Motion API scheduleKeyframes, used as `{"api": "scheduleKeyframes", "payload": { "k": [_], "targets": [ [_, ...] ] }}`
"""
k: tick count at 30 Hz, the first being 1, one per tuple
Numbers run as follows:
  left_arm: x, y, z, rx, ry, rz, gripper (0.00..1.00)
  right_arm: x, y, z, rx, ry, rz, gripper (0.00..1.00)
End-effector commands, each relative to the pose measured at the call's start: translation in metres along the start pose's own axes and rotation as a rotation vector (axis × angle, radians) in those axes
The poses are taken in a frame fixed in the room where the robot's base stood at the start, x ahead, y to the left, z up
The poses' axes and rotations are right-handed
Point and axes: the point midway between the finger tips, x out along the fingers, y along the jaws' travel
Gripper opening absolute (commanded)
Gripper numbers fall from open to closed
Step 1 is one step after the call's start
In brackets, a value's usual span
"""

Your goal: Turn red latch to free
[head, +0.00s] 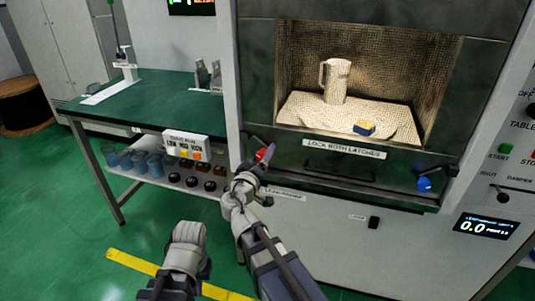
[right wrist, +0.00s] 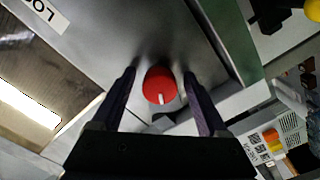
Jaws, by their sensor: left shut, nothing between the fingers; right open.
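The red latch (head: 264,152) is a round red knob at the lower left corner of the microwave opening. In the right wrist view the red latch (right wrist: 160,84) shows a white mark pointing down towards the gripper's base. My right gripper (head: 254,172) is at the latch in the head view. In the right wrist view the open fingers (right wrist: 160,75) stand on either side of the knob, with a gap visible at each side. My left gripper (head: 189,232) is shut and empty, low in front of the shelf, away from the latch.
A blue latch (head: 425,184) is at the opening's lower right. The label (head: 345,149) reads "LOCK BOTH LATCHES". A green table (head: 150,100) with a lower shelf of cups stands left.

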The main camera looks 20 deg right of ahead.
Motion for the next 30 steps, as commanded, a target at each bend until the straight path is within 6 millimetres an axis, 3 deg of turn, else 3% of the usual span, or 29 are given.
{"api": "scheduleKeyframes", "payload": {
  "k": [6, 26, 30],
  "targets": [
    [0.0000, -0.0001, 0.0002, 0.000, 0.000, 0.000, 0.00, -0.0002, 0.0001, 0.0002, 0.000, 0.000, 0.000, 0.75],
    [-0.0001, -0.0001, 0.0002, 0.000, 0.000, 0.000, 0.00, -0.0002, 0.0008, 0.0005, 0.000, -0.001, 0.002, 0.01],
    [-0.0001, -0.0001, 0.0002, 0.000, 0.000, 0.000, 0.00, -0.0002, 0.0009, 0.0006, -0.002, -0.001, 0.002, 0.00]
  ]
}}
